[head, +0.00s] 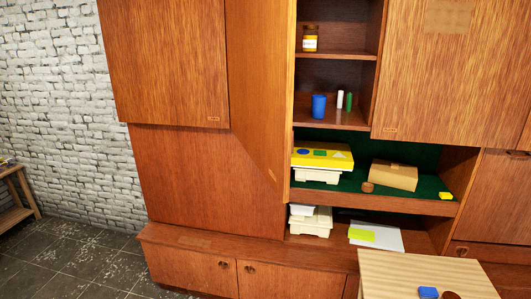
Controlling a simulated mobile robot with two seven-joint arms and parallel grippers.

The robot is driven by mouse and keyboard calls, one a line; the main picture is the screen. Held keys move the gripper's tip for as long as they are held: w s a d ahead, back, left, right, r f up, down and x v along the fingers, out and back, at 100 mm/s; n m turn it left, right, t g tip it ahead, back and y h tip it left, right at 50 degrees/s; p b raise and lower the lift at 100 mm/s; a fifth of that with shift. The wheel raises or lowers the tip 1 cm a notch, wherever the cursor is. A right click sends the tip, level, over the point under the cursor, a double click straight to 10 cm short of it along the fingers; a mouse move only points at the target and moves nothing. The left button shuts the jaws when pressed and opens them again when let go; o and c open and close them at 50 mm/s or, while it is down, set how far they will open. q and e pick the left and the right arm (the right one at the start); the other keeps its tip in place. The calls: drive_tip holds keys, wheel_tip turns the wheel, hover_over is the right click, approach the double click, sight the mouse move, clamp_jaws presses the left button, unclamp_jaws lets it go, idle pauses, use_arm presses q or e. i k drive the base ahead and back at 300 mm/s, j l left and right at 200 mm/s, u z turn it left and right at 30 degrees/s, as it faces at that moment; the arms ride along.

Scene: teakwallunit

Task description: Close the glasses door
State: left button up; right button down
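A tall wooden door (256,75) stands swung open from the upper wall unit, its free edge pointing towards me. I see its outer face, with a small handle (271,175) near the lower free corner. I cannot read a label naming it the glasses door. Right of it, an open shelf compartment (335,54) shows a yellow jar (310,38), a blue cup (318,106) and small white and green items. The door hides the left part of that compartment. Neither of my grippers is in view.
The upper left door (165,65) and upper right door (440,70) look shut. A niche below holds a yellow-topped box (322,157) and a cardboard box (394,175). A light wooden table (400,278) stands front right. The dark floor (75,262) at left is clear.

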sight(261, 35)
drive_tip(key=i+j, duration=0.7)
drive_tip(key=j, duration=1.1)
drive_tip(key=i+z, duration=0.05)
drive_tip(key=i, duration=0.05)
